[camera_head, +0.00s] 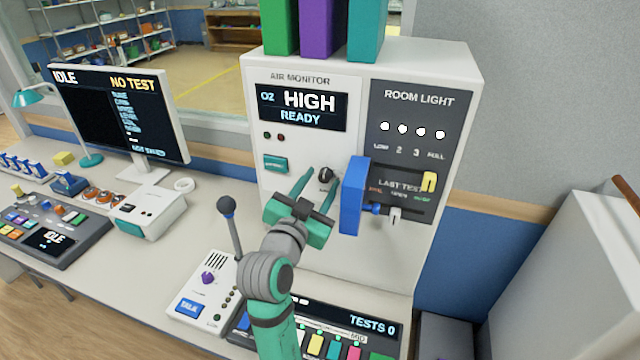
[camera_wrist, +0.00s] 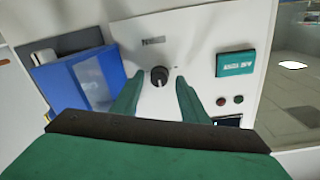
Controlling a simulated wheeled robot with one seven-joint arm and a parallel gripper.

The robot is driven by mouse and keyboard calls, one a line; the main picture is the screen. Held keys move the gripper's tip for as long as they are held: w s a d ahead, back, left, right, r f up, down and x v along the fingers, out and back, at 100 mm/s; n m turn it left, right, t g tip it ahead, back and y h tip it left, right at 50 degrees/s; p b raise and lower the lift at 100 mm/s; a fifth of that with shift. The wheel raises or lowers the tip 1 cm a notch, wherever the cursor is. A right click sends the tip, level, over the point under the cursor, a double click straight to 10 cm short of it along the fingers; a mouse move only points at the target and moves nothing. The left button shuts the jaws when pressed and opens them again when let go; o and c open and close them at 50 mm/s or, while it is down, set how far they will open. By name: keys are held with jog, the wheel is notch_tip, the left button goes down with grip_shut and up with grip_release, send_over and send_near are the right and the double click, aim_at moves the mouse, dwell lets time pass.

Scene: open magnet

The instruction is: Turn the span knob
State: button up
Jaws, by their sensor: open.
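The span knob (camera_head: 326,174) is a small round black knob on the white front of the air monitor cabinet (camera_head: 262,215). It also shows in the wrist view (camera_wrist: 159,77), with a pale pointer line on its face. My gripper (camera_head: 322,182) is open, with its two green fingers pointing at the panel. In the wrist view the fingers (camera_wrist: 155,84) stand to the left and right of the knob, with visible gaps. I cannot tell whether the fingertips are level with the knob in depth. The label above the knob is too small to read.
A blue box-like part (camera_head: 354,196) juts from the panel just right of my gripper. A teal button (camera_head: 275,164) is to the left. A talk box (camera_head: 205,290) with an upright microphone stalk (camera_head: 230,215) and a keyed console (camera_head: 375,330) stand in front. A monitor screen (camera_head: 120,115) is farther left.

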jog(key=shift+d, duration=0.15)
grip_shut()
jog(key=shift+n, duration=2.9)
